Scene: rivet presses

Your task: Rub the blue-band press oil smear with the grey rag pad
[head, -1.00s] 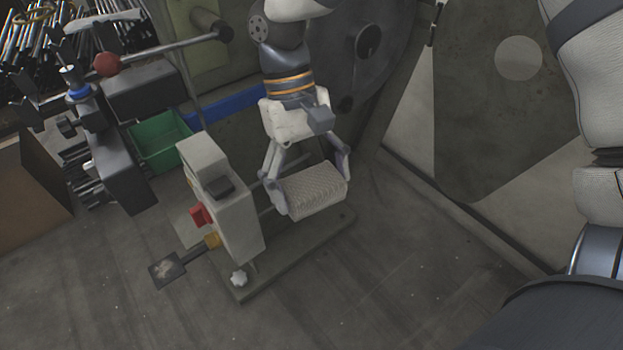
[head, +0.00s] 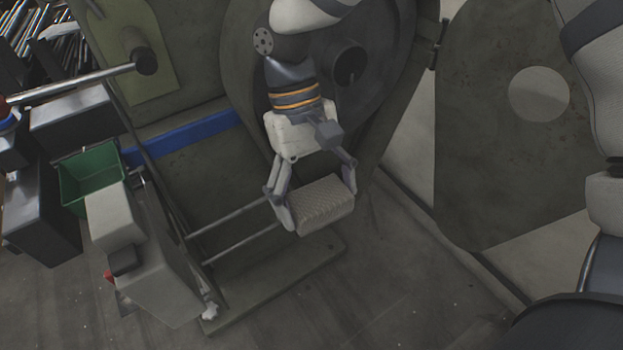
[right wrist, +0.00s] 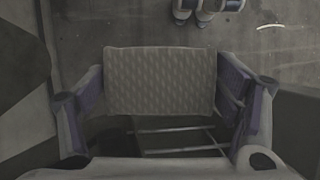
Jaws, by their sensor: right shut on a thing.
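My right gripper (head: 312,195) is shut on the grey rag pad (head: 322,206), a ribbed block held in front of the press, clear of the floor. The pad also shows between both fingers in the right wrist view (right wrist: 160,82). The blue-band press is the large grey machine behind, with its blue band (head: 190,138) across the lower body left of my gripper. My right arm covers part of its face. I cannot make out an oil smear. My left gripper is not in view.
Two metal rods (head: 235,218) run from a grey box unit (head: 150,260) towards the press, left of the pad. A green bin (head: 92,180) stands at left. A long bar (head: 75,85) crosses upper left. A grey panel with a pale disc (head: 540,94) stands at right.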

